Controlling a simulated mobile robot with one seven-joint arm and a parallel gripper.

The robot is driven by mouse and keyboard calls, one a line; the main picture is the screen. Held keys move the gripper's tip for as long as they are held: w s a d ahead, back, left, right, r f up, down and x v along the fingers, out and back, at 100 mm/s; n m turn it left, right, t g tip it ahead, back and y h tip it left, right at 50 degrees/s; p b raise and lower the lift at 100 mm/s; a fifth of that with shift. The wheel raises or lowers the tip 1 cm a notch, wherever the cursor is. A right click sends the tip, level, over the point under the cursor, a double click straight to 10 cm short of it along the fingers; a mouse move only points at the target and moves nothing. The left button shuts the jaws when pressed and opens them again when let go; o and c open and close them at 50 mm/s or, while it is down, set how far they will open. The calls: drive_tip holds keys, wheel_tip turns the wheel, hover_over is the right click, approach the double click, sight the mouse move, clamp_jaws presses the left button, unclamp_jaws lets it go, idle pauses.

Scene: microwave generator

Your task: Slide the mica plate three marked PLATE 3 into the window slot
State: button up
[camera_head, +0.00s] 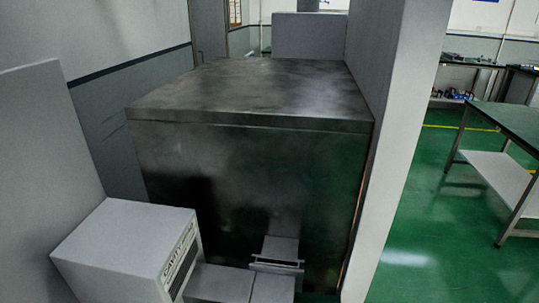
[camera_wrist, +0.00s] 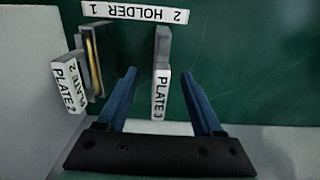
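In the wrist view, the mica plate three (camera_wrist: 161,92) is a narrow grey piece seen edge-on, with a white tab reading PLATE 3. My gripper (camera_wrist: 160,74) is open, with its two blue fingers on either side of this plate. Gaps show between the plate and both fingers, and nothing is held. I cannot make out the window slot in either view. Neither the plate nor the gripper fingers can be made out in the head view.
In the wrist view, a plate tabbed PLATE 2 (camera_wrist: 66,88) stands left of the fingers. A white label strip (camera_wrist: 135,12) reads HOLDER 1 2 upside down. The head view shows a large dark metal box (camera_head: 250,95), a lettered white box (camera_head: 120,245) and a right-hand workbench (camera_head: 515,122).

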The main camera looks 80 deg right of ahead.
clamp_jaws()
drive_tip(key=shift+r, duration=0.15)
idle(1.0)
drive_tip(key=shift+r+p, duration=2.9)
drive_tip(key=shift+p, duration=0.7)
drive_tip(key=shift+p, duration=0.4)
